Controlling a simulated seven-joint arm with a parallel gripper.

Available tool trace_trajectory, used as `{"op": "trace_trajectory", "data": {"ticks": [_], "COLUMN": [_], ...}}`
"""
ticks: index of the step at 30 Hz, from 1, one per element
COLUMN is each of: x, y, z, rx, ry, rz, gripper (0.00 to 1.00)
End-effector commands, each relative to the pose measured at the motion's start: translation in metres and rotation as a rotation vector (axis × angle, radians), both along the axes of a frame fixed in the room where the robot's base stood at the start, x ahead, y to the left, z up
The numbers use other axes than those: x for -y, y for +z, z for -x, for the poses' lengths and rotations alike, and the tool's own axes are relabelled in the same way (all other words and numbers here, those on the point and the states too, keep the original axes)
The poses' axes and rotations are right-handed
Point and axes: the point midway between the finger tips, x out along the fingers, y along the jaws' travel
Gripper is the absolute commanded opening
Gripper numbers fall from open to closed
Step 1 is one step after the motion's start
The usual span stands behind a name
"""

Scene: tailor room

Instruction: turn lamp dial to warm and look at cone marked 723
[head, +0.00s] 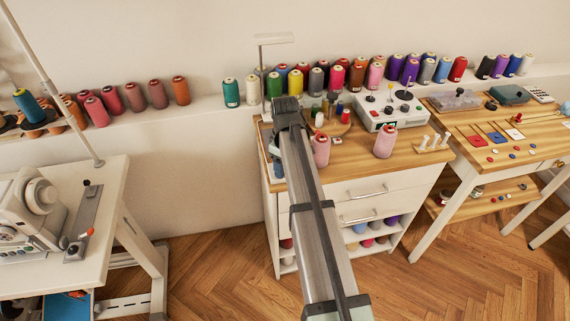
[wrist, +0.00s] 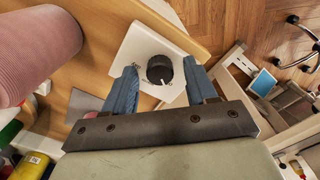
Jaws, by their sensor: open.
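The black lamp dial (wrist: 160,70) sits on a white plate (wrist: 141,42) in the wrist view. A light mark shows on its edge, and its lettering is too small to read. My gripper (wrist: 161,76) is open, with a blue finger on each side of the dial; I cannot tell whether they touch it. In the head view my arm hides the dial and gripper. A large pink cone (wrist: 38,52) is at the left of the wrist view. Two pink cones, one beside my arm (head: 321,152) and one further right (head: 385,142), stand on the wooden cabinet. No number 723 is legible.
A white box with knobs (head: 392,110) stands behind the right pink cone. A thin stand with a flat white top (head: 275,39) rises at the cabinet's left. Many thread cones line the wall ledge.

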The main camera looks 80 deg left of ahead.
Motion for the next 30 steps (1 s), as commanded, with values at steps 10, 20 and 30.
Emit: {"op": "trace_trajectory", "data": {"ticks": [10,20,30], "x": [0.0000,-0.0001,-0.0001], "y": [-0.0002,-0.0001,-0.0001], "z": [0.0000,0.0000,-0.0001], "rx": [0.000,0.000,0.000], "ry": [0.000,0.000,-0.013], "rz": [0.000,0.000,0.000], "gripper": [0.46,0.15,0.01]}}
